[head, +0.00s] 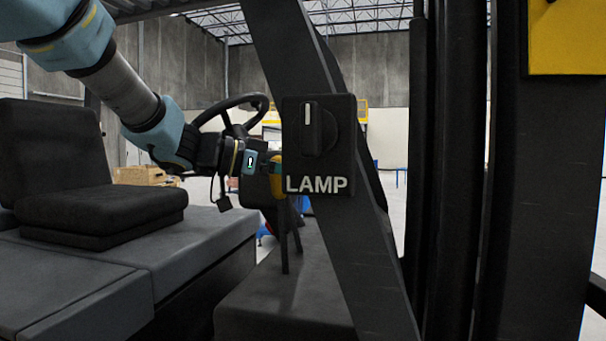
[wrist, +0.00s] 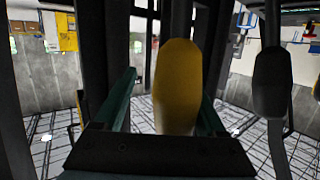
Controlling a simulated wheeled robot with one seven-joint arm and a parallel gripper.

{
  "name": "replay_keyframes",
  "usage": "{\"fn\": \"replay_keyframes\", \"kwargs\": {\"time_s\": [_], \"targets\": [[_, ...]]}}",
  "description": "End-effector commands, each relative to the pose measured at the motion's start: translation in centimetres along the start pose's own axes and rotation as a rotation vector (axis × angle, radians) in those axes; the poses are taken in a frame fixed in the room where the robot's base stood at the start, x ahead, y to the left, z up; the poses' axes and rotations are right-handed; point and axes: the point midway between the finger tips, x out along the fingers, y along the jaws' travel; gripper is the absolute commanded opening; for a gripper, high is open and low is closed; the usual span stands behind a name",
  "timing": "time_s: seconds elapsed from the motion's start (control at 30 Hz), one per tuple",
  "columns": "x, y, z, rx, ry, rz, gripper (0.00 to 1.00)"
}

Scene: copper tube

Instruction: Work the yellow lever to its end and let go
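The yellow lever (wrist: 178,88) stands upright in the wrist view, its rounded yellow knob between my gripper's two green fingers. My gripper (wrist: 168,98) is open, with a clear gap between the knob and the left finger. The right finger lies close along the knob's right side; I cannot tell if they touch. In the head view my gripper (head: 258,165) reaches in from the left at the yellow lever (head: 278,187). The lamp plate and dark post hide part of the knob and my fingertips there.
A black LAMP switch plate (head: 318,145) on a slanted dark post stands in front of my gripper. A steering wheel (head: 232,112) is just behind, and a black seat (head: 75,170) is at left. In the wrist view a dark-knobbed lever (wrist: 271,85) stands close on the right.

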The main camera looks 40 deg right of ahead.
Motion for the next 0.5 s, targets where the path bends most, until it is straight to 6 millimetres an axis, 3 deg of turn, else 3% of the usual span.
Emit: {"fn": "replay_keyframes", "kwargs": {"time_s": [0.33, 0.5], "targets": [[-0.3, 0.0, 0.1, -0.001, -0.001, 0.000, 0.72], [-2.6, -0.1, 0.3, 0.001, -0.001, -0.004, 0.72]]}}
